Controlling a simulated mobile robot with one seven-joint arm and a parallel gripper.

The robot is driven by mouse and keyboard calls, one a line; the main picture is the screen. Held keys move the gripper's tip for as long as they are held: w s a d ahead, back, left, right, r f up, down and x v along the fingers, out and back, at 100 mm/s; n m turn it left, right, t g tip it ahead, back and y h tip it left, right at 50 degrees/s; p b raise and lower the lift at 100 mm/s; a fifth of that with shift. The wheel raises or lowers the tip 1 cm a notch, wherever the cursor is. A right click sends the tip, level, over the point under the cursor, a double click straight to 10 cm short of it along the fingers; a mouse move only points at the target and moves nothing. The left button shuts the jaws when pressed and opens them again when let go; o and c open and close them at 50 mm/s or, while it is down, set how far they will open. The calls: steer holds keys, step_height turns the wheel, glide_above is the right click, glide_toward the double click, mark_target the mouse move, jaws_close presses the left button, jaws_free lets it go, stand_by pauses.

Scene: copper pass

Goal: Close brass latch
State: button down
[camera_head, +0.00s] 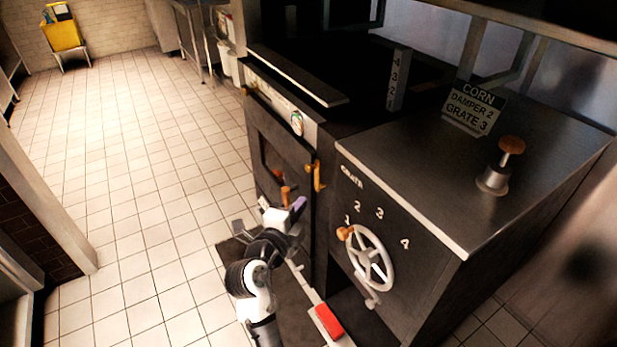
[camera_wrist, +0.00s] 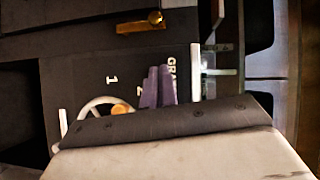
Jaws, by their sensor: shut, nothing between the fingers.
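The brass latch (camera_head: 316,176) is at the right edge of the dark firebox door (camera_head: 275,158), beside the control box. It looks roughly upright in the head view. In the wrist view the brass latch (camera_wrist: 140,24) shows at the top, with a round knob at one end. My gripper (camera_head: 299,205) is in front of the door, below the latch and a little to its left in the head view. Its purple fingers (camera_wrist: 158,87) are together, empty, and apart from the latch. Whether the door is fully shut is hard to tell.
The grate handwheel (camera_head: 372,258) with its wooden knob projects from the control box (camera_head: 415,235) right of my gripper. A small wooden handle (camera_head: 285,195) shows on the door near my gripper. A red block (camera_head: 328,322) lies low in front. Tiled floor on the left is clear.

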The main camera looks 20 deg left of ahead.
steer(key=p, duration=0.3)
glide_toward(308, 168)
steer(key=w+d, duration=0.4)
steer(key=shift+w+a+f+p, duration=0.25)
steer(key=shift+w+a+p, duration=0.15)
steer(key=shift+w+a, duration=0.15)
steer(key=shift+w+a+f+p, duration=0.3)
steer(key=shift+w+a+p, duration=0.05)
steer(key=shift+w+a, duration=0.2)
steer(key=shift+w+a+r+n+g, duration=0.2)
steer(key=shift+w+a+n+g, duration=0.1)
steer(key=shift+a+n+g, duration=0.1)
steer(key=shift+w+a+r+n+g+h, duration=0.2)
steer(key=shift+w+a+n+g+h, duration=0.15)
steer(key=shift+n, duration=0.15)
steer(key=w+a+f+n+g+h+b, duration=0.4)
steer(key=w+a+f+n+g+b, duration=0.2)
steer(key=a+b, duration=0.1)
steer(key=shift+w+a+n, duration=0.3)
steer(key=shift+a, duration=0.45)
